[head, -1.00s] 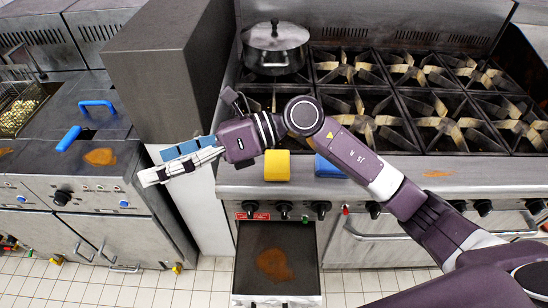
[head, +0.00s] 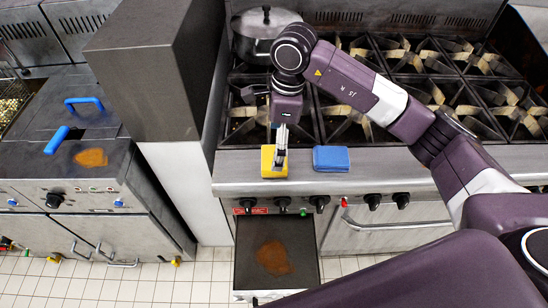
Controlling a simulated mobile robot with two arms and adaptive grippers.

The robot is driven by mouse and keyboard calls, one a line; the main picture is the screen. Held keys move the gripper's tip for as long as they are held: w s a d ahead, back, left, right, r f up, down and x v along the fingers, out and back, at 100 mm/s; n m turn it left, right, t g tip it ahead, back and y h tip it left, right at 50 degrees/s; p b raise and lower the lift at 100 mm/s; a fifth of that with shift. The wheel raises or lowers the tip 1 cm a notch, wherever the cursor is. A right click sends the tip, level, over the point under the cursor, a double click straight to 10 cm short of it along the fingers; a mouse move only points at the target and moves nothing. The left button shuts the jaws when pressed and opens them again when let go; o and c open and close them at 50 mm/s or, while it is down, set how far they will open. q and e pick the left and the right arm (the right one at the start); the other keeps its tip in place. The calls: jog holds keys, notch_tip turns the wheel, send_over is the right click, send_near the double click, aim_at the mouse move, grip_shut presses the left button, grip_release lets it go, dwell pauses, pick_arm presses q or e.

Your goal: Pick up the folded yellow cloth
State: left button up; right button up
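The folded yellow cloth (head: 268,169) lies on the steel front ledge of the stove, below the burners. My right gripper (head: 281,152) points down over it, and its fingers cover part of the cloth's upper right side. The fingers show nearly edge-on, so their gap is hidden. I cannot tell whether they touch the cloth. My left gripper is not in the head view.
A folded blue cloth (head: 331,159) lies on the ledge just right of the yellow one. A lidded pot (head: 252,38) stands on the back left burner. Below is an open drawer (head: 246,273). A tall grey block (head: 148,85) and a blue-handled fryer (head: 110,168) are at left.

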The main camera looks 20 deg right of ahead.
notch_tip(320, 180, down, 3)
jog(key=shift+s+a+f+p, duration=0.15)
jog(key=shift+f+p, duration=0.05)
jog(key=shift+p, duration=0.4)
jog(key=shift+f, duration=0.25)
jog(key=shift+c, duration=0.6)
jog(key=c, duration=1.1)
jog(key=shift+r, duration=0.15)
